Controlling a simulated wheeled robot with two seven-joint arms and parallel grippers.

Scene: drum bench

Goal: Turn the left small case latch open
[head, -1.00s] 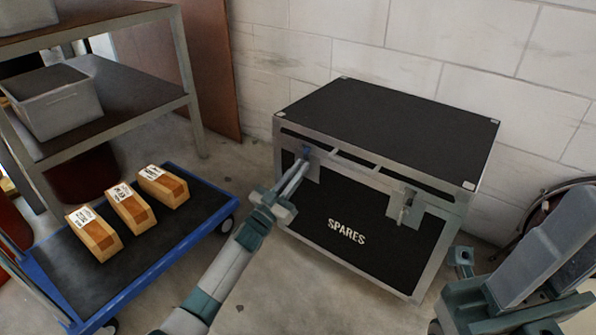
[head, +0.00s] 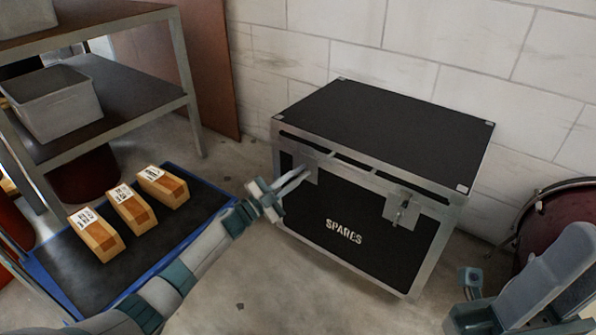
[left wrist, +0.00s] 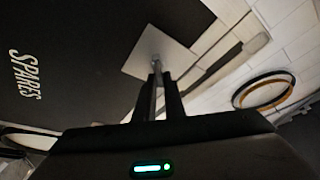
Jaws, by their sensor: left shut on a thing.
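The black case marked SPARES (head: 350,270) stands on the floor with its lid down. Its left latch has a grey plate (head: 313,176) on the front, near the left end. My left gripper (head: 303,172) reaches it from the left, and its fingers are shut on the left latch's small handle. In the left wrist view the narrow closed fingers (left wrist: 157,88) meet the handle in front of the pale plate (left wrist: 162,52). The fingers mostly hide the handle, so its angle is hard to tell. My right gripper (head: 470,280) is at the lower right, away from the case, its jaws unclear.
The right latch (head: 403,208) is on the same front face. A drum (head: 565,225) stands at the right. A block wall is behind the case.

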